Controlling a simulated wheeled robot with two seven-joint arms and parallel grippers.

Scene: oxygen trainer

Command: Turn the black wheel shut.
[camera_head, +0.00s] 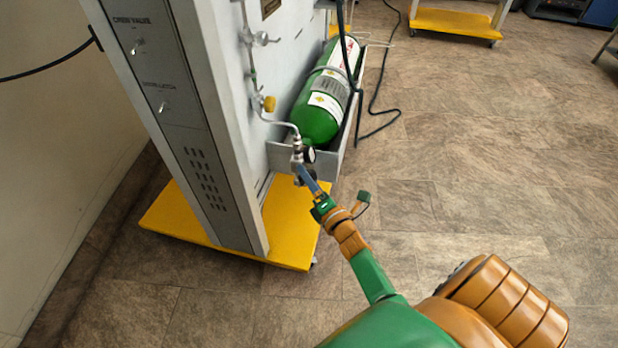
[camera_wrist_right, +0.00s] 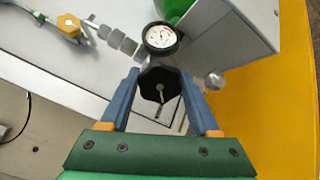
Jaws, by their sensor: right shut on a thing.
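The black wheel (camera_wrist_right: 160,84) is a small knob with a lobed rim at the neck of the green cylinder (camera_head: 320,108). In the right wrist view it lies between the two blue fingers of my right gripper (camera_wrist_right: 160,88), which is shut on it. In the head view my right gripper (camera_head: 303,172) reaches the valve (camera_head: 297,152) at the cylinder's lower end, and the wheel is mostly hidden there. A round white-faced gauge (camera_wrist_right: 160,36) sits just beyond the wheel in the wrist view. My left gripper is not in view.
The cylinder lies in a grey tray (camera_head: 349,138) on the side of a tall grey cabinet (camera_head: 185,110) with a yellow base (camera_head: 178,217). A thin pipe with a yellow knob (camera_head: 269,103) runs to the valve. A dark cable (camera_head: 378,112) hangs beside the cylinder. The floor (camera_head: 480,170) to the right is clear.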

